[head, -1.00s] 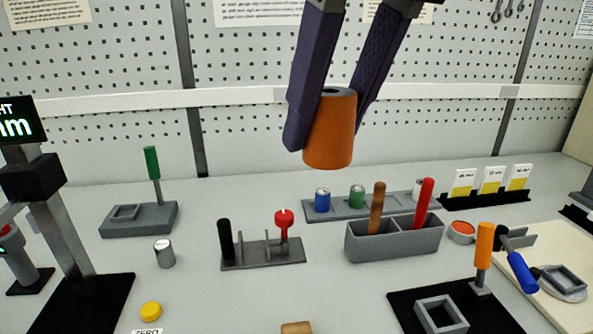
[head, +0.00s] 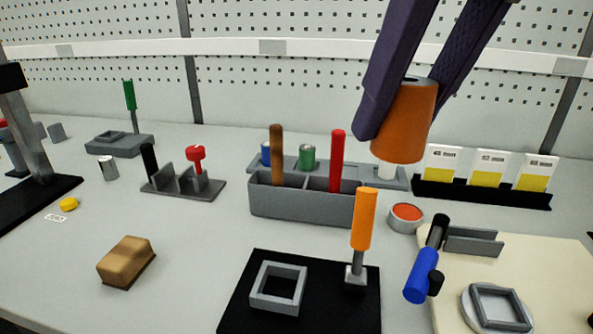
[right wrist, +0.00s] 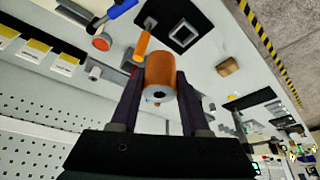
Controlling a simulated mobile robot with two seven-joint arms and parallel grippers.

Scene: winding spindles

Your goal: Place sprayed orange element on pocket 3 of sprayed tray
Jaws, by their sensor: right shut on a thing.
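The orange element (head: 405,122), a tapered cone with a dark hole in its top, is held upright in the air. My right gripper (head: 402,108) is shut on it, a dark purple finger on each side. The right wrist view shows the cone (right wrist: 161,76) between the fingers, its holed end toward the camera. The grey tray (head: 358,172) lies at the back, partly hidden by a grey box. It bears a blue cylinder (head: 266,153), a green cylinder (head: 306,156) and a pale stub (head: 386,172) just below the cone. Pocket numbers are not readable. My left gripper is not in view.
The grey two-part box (head: 300,204) with brown and red handles stands before the tray. White-yellow cards (head: 485,168) stand right of it. An orange-handled tool (head: 363,220), a red-topped tin (head: 406,217) and a blue tool (head: 424,268) are nearer. The left foreground is mostly clear.

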